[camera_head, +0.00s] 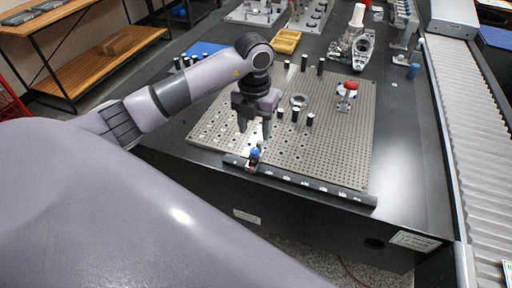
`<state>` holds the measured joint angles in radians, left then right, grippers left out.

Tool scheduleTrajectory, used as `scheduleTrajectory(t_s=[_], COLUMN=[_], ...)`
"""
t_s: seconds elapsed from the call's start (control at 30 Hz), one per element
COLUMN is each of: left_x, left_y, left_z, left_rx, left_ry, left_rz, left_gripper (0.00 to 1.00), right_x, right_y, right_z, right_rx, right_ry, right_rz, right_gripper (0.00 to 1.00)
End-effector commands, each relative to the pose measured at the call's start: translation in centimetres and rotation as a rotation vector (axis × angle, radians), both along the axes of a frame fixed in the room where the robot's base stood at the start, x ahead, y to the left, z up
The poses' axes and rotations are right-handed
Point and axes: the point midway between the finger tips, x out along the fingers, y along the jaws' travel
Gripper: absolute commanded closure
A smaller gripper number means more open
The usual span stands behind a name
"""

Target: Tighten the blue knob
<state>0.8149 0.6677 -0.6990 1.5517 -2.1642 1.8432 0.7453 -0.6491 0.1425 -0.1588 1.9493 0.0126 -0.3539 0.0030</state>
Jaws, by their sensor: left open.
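The blue knob (255,152) sits on a small dark fixture at the left end of a black rail, at the front edge of the perforated plate (340,150). My left gripper (254,132) points down just above and behind the knob. Its two fingers are apart, with no object clearly between them. The gap between the fingers and the knob looks small, but I cannot tell if they touch. My right gripper is not in view.
Several short black-and-white posts (296,114) and a ring (299,101) stand on the plate near my gripper. A red-topped clamp (347,91) stands to the right. A roller conveyor (470,110) runs along the right.

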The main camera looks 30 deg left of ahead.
Motion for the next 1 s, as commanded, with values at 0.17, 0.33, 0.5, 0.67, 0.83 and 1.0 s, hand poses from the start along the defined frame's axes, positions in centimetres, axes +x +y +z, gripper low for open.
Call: scheduleTrajectory(t_s=[0.17,0.33,0.5,0.67,0.83,1.0], left_x=[0.0,-0.1,0.0,0.0,0.0,0.0], left_y=[0.3,0.2,0.2,0.2,0.2,0.2], left_z=[-1.4,-4.2,-6.2,-7.0,-7.0,-7.0], left_rx=[0.013,0.010,0.009,0.009,0.009,0.008], left_ry=[0.004,0.005,0.002,0.000,-0.001,0.000], left_rz=[0.007,0.005,0.005,0.004,0.004,0.004], left_gripper=[0.47,0.47,0.47,0.47,0.47,0.86], right_x=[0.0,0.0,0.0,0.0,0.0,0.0], right_y=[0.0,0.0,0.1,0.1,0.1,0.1], right_z=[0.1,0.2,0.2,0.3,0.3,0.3], right_rx=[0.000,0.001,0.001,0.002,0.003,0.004], right_ry=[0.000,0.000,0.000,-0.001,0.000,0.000], right_rz=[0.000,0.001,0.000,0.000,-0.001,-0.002], right_gripper=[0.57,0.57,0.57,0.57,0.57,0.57])
